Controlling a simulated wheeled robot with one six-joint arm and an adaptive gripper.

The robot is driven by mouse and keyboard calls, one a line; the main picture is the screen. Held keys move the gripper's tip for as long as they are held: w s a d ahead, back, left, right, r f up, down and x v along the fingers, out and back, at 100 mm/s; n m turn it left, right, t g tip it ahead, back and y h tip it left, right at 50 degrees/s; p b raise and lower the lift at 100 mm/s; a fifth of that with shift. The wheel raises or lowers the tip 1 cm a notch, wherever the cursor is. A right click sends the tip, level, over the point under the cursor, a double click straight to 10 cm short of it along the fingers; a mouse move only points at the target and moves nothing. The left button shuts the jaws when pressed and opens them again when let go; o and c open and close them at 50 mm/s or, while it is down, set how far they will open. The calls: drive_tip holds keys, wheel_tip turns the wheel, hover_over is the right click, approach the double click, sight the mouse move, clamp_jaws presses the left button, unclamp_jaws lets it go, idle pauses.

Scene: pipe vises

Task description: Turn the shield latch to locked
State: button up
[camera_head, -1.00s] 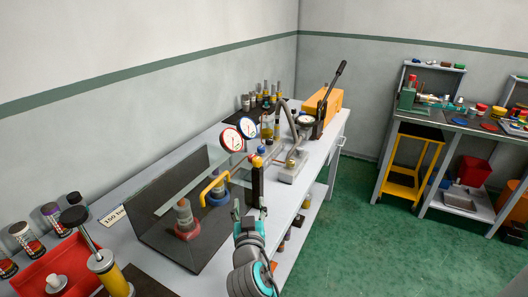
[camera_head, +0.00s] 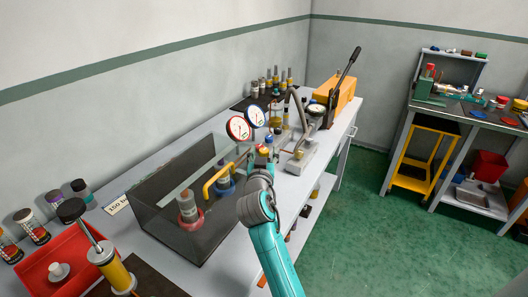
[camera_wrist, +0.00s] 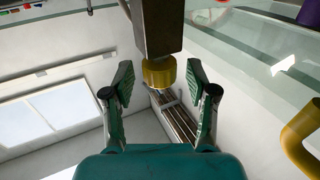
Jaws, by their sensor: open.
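The shield (camera_head: 165,205) is a dark, see-through box on the bench with a yellow bar handle (camera_head: 217,180). It covers a red-based fitting and a blue-based one. In the wrist view a dark post (camera_wrist: 157,25) with a yellow knob (camera_wrist: 158,72) at its end, seemingly the shield latch, stands ahead of my gripper. My gripper (camera_wrist: 160,95) is open, its two green-padded fingers on either side of the yellow knob, with gaps showing on both sides. In the head view my arm hides most of the post, and the latch's setting cannot be told.
Two round gauges (camera_head: 245,122) stand behind the post. A grey pump block (camera_head: 300,162) and an orange box (camera_head: 338,95) stand farther along the bench. A red tray (camera_head: 60,270) lies at the near end.

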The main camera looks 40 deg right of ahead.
drive_tip(key=shift+w+d, duration=0.35)
drive_tip(key=shift+d, duration=0.05)
clamp_jaws()
